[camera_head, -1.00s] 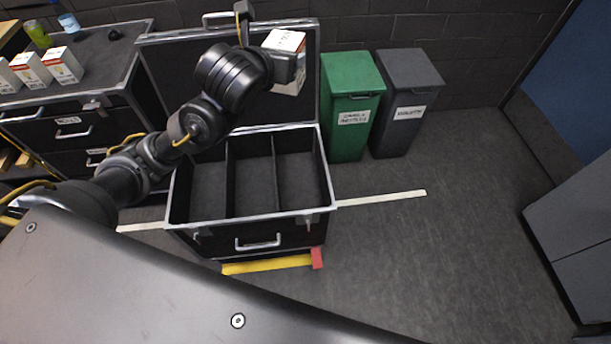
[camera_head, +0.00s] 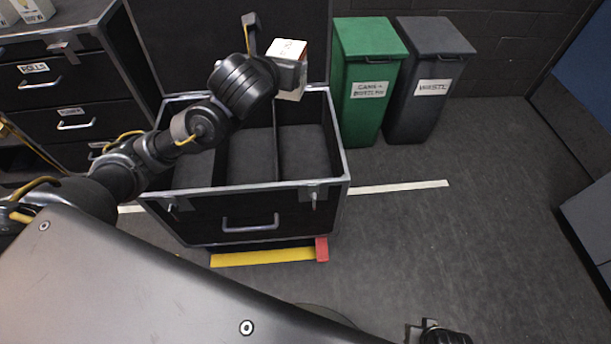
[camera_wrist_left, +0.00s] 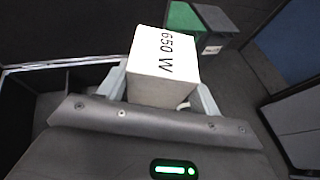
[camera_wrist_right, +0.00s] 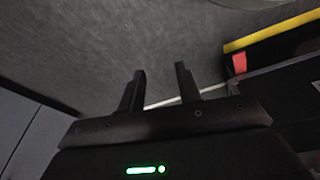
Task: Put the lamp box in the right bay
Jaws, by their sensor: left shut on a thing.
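The lamp box (camera_head: 289,50) is a white box with some red on its side. It is held up in the head view over the back right of the open case. In the left wrist view the lamp box (camera_wrist_left: 163,66) shows the print "650 W" and sits between the fingers. My left gripper (camera_head: 296,72) is shut on it. The black case (camera_head: 262,185) has three bays side by side. The right bay (camera_head: 303,150) is empty, in front of and below the box. My right gripper (camera_wrist_right: 157,90) is open and empty above bare floor, away from the case.
A green bin (camera_head: 368,80) and a grey bin (camera_head: 428,80) stand right of the case. The raised case lid (camera_head: 200,40) is behind the arm. A drawer cabinet (camera_head: 60,90) stands at the left. A yellow bar (camera_head: 262,259) with a red end lies before the case. The right floor is clear.

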